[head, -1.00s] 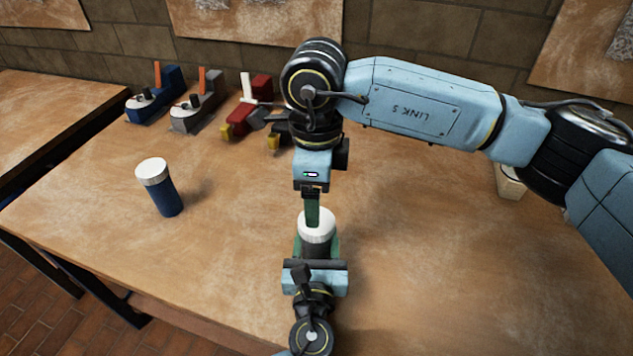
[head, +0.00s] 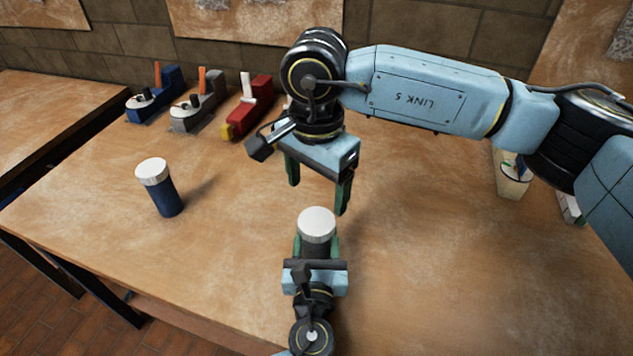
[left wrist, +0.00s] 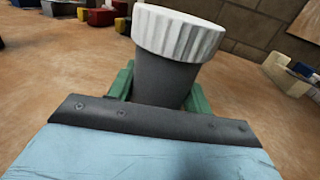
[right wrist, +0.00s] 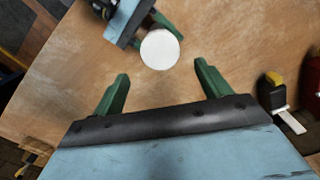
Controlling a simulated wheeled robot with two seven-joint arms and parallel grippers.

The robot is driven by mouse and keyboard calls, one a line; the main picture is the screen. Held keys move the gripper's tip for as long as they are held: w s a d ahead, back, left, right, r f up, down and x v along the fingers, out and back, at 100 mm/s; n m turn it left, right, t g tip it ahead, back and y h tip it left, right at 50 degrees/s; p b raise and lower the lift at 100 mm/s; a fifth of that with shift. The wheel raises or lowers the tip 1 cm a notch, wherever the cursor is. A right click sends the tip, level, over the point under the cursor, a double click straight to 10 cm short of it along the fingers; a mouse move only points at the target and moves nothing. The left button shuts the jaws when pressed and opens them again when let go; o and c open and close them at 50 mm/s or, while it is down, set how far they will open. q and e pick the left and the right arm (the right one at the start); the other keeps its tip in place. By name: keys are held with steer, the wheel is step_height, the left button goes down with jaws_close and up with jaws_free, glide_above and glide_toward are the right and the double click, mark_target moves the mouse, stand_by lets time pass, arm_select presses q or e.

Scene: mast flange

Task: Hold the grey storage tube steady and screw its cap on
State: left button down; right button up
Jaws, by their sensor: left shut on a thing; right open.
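The grey storage tube (head: 317,246) stands upright at the front middle of the table, with its white ribbed cap (head: 317,223) on top. My left gripper (head: 317,256) is shut around the tube's body; in the left wrist view the tube (left wrist: 163,78) sits between the green fingers below the cap (left wrist: 180,32). The cap looks level on the tube; I cannot tell how tight it is. My right gripper (head: 318,190) is open and empty, above and behind the cap and apart from it. The right wrist view shows the cap (right wrist: 160,49) ahead of its fingers.
A blue tube with a white cap (head: 159,187) stands to the left. The table between is clear.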

mark_target(316, 220)
steer(key=shift+f, duration=0.1)
steer(key=shift+f, duration=3.95)
steer(key=shift+c, duration=0.3)
steer(key=c, duration=0.9)
steer(key=o, duration=1.1)
steer(key=shift+r, duration=0.15)
step_height(316, 220, up, 12)
steer(key=shift+f, duration=0.1)
